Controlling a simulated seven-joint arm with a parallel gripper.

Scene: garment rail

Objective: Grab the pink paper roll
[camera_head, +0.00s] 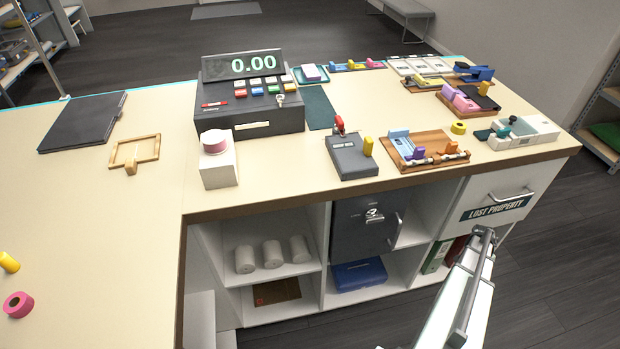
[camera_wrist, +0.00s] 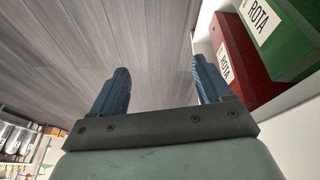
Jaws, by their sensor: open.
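A pink ring-shaped roll (camera_head: 18,304) with a hole through its middle lies on the counter at the far left in the head view. A second pink round piece (camera_head: 215,141) sits on top of a white block (camera_head: 218,168) in front of the cash register; I cannot tell whether it is also a roll. My gripper (camera_wrist: 160,84) shows in the wrist view with its two blue fingers wide apart and nothing between them. My arm is at the lower right in the head view, in front of the shelves and far from both pink things.
Red (camera_wrist: 233,60) and green (camera_wrist: 278,35) binders stand close to my right finger. The counter (camera_head: 90,230) is bare around the left roll, except for a yellow cylinder (camera_head: 8,262). The cash register (camera_head: 250,100) and a card terminal (camera_head: 352,158) stand mid-counter. Open shelves are below.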

